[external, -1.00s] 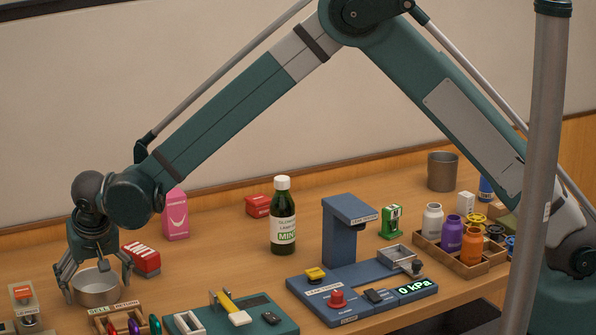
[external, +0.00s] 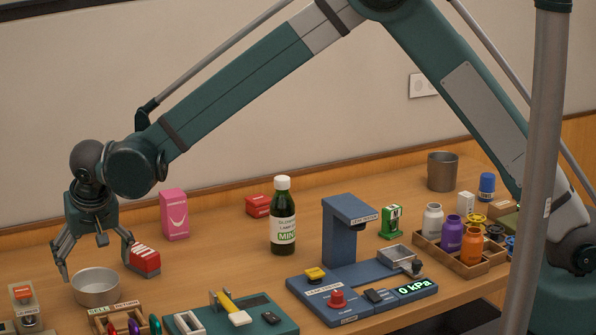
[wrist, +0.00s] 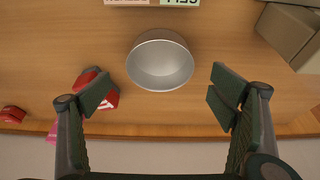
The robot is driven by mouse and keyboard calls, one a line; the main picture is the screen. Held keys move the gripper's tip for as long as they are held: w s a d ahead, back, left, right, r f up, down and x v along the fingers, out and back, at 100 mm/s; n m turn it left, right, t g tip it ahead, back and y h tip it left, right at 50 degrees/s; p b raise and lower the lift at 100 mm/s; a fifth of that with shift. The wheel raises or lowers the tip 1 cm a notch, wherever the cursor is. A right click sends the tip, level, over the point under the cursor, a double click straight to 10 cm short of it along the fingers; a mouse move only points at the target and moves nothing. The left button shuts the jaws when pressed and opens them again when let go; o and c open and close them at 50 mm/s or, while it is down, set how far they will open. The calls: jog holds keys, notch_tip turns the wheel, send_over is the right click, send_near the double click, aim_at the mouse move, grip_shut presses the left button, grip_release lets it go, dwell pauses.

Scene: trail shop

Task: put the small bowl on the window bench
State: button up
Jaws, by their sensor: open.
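The small bowl (external: 97,287) is a plain silver-grey metal bowl, upright on the wooden bench (external: 235,262) at the far left in the external view. In the wrist view the bowl (wrist: 160,62) lies beyond my fingertips, near the middle. My gripper (external: 96,268) is open and empty, above the bowl and apart from it. In the wrist view my gripper's fingers (wrist: 165,95) are spread wide on either side, with nothing between them. I cannot tell which surface is the window bench.
A red box (external: 145,259) stands close to the bowl's right. A divided wooden tray (external: 118,318) is in front of it, and a small labelled stand (external: 24,301) is at left. A pink pack (external: 174,214), green bottle (external: 283,220) and blue leak tester (external: 350,270) stand further right.

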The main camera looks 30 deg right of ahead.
jog(key=shift+v, duration=2.25)
jog(key=w+d+r, duration=0.2)
jog(key=d+r, duration=0.4)
jog(key=d, duration=0.5)
jog(key=w+d+r, duration=0.2)
jog(key=d+r, duration=0.5)
jog(key=d, duration=0.3)
jog(key=s+d+r, duration=0.1)
jog(key=d+r, duration=0.3)
jog(key=d, duration=0.7)
jog(key=s+d+r, duration=0.2)
jog(key=d+r, duration=0.2)
jog(key=d, duration=0.7)
jog(key=s+d+r+t, duration=0.1)
jog(key=s+d, duration=0.4)
jog(key=d, duration=0.5)
jog(key=s+d+r+t, duration=0.1)
jog(key=s+d, duration=0.5)
jog(key=d, duration=0.3)
jog(key=s+d+f, duration=0.2)
jog(key=s+d, duration=0.4)
jog(key=s+d+f, duration=0.3)
jog(key=s+d, duration=0.3)
jog(key=s, duration=0.1)
jog(key=shift+s+d+t, duration=0.25)
jog(key=shift+s+t, duration=0.05)
jog(key=shift+t, duration=0.1)
